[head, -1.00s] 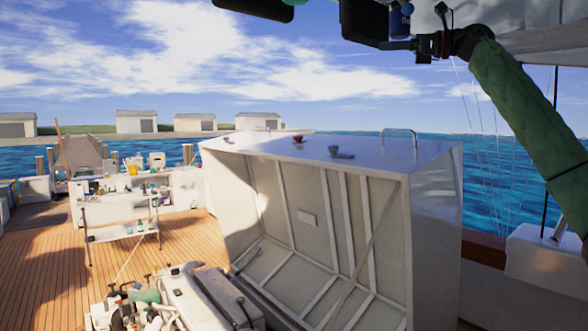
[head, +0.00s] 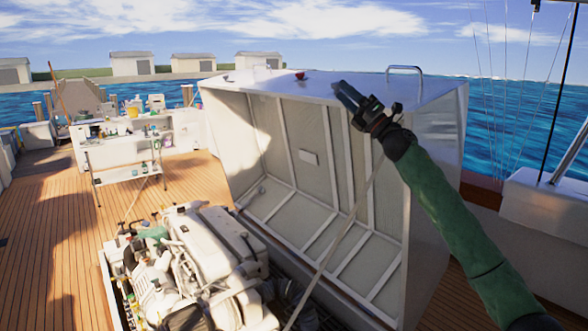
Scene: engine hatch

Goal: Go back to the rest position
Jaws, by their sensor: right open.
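My right gripper (head: 345,97) is in the head view, in front of the upper edge of the raised engine hatch (head: 305,160). Its green-sleeved arm comes in from the lower right. The gripper is open and nothing shows between its fingers. It overlaps the hatch's top edge in the picture; I cannot tell whether it touches. The hatch stands tilted open, its ribbed inner side facing left and toward me. My left gripper is not in view.
The engine (head: 205,245) lies exposed at the lower middle, beside the hatch. A thin prop rod (head: 338,240) runs up to the hatch. A metal handle (head: 404,70) and a small red item (head: 300,75) are on the hatch top.

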